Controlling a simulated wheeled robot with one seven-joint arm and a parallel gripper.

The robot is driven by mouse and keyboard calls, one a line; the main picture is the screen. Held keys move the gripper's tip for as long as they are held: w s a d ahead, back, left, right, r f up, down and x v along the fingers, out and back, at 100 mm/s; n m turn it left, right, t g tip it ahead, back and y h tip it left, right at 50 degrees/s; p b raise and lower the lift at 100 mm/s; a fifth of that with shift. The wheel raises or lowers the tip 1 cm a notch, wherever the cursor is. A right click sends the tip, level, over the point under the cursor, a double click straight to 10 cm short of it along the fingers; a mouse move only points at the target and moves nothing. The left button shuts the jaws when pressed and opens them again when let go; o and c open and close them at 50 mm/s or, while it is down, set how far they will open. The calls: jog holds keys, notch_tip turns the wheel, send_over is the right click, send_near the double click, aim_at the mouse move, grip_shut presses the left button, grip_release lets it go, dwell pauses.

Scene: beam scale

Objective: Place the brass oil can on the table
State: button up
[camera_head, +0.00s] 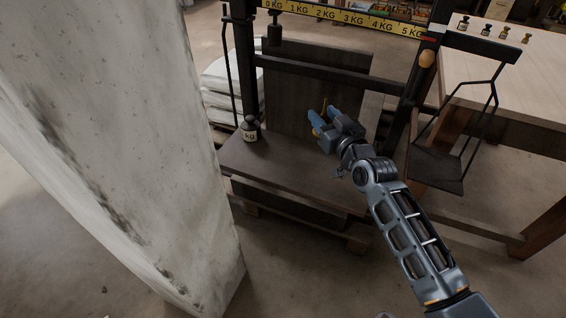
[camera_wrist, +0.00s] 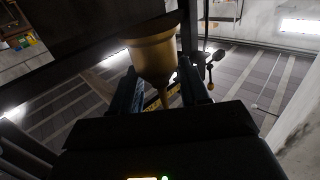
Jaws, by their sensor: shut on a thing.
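The brass oil can (camera_wrist: 152,55) shows large in the wrist view, between the two dark fingers of my gripper (camera_wrist: 160,88). Its wide body is at the top of that picture and its narrow part points down. In the head view my gripper (camera_head: 326,123) is shut on the can, and only a little yellow brass (camera_head: 316,129) shows past the blue fingers. The gripper is over the scale's platform, left of the table. The light wooden table (camera_head: 500,75) stands at the right.
The beam scale's dark platform (camera_head: 285,168) lies below my gripper, with a labelled weight (camera_head: 250,130) at its left. A hanging black pan (camera_head: 437,168) is between the gripper and the table. Several small weights (camera_head: 486,30) stand along the table's back. A concrete pillar (camera_head: 120,150) fills the left.

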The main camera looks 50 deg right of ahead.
jog(key=w+a+f+p, duration=0.2)
jog(key=a, duration=0.1)
jog(key=w+a+f+p, duration=0.4)
jog(key=w+a, duration=0.1)
jog(key=shift+a+f, duration=0.2)
jog(key=shift+a, duration=0.1)
jog(key=shift+f+b, duration=1)
jog(key=shift+f, duration=1.05)
jog(key=shift+f, duration=0.2)
jog(key=o, duration=1.1)
jog(key=shift+c, duration=0.2)
jog(key=shift+r, duration=0.2)
